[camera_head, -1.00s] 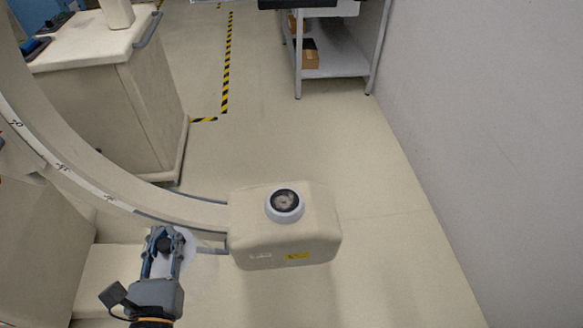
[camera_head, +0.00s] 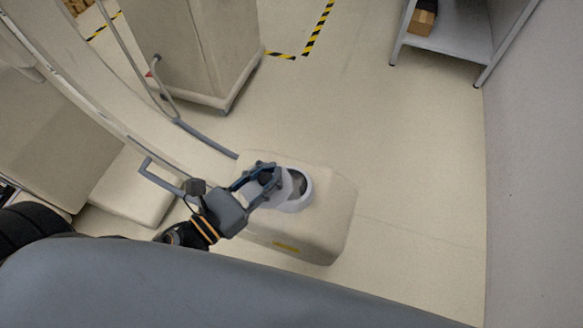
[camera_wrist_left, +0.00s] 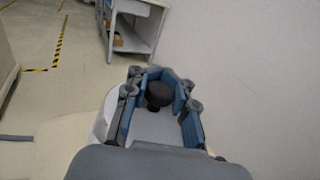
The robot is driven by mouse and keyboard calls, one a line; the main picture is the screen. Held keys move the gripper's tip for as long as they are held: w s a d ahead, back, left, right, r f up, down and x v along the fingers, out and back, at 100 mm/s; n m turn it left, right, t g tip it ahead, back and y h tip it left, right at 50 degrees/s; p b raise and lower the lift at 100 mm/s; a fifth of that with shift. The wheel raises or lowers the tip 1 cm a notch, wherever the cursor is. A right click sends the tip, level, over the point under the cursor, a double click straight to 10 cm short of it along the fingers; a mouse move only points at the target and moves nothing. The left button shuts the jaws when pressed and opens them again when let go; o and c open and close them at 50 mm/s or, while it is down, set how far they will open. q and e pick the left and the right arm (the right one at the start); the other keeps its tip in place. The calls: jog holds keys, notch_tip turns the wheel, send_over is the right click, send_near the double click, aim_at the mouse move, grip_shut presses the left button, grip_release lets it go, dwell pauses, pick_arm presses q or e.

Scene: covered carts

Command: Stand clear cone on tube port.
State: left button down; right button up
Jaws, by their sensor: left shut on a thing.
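The tube housing is a beige box (camera_head: 335,215) at the lower middle of the head view. The round tube port (camera_head: 305,182) on its top shows as a dark-and-white ring, partly covered. My left gripper (camera_head: 265,179) is shut on the black knob of the clear cone (camera_head: 288,190). The pale cone overlaps the port in the head view; I cannot tell whether it touches it. In the left wrist view, the black knob (camera_wrist_left: 158,94) sits between the blue fingers and the cone's pale rim (camera_wrist_left: 106,113) shows at the left. My right gripper is out of view.
A curved beige arm (camera_head: 140,137) runs to the housing from the upper left. A beige cabinet (camera_head: 205,55) stands behind it. A grey shelf cart (camera_head: 455,45) is at the upper right, beside a grey wall (camera_head: 530,180). The floor between is clear.

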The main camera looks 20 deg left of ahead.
pick_arm(q)
jog(key=w+f, duration=1.2)
jog(key=shift+w+d, duration=0.15)
jog(key=shift+d, duration=0.25)
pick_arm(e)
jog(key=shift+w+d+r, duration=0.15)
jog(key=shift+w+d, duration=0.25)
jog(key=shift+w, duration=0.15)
pick_arm(q)
jog(key=shift+f+b, duration=0.2)
jog(key=shift+b, duration=0.1)
jog(key=c, duration=1.1)
grip_release()
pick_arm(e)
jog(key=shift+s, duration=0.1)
pick_arm(q)
jog(key=shift+r, duration=0.1)
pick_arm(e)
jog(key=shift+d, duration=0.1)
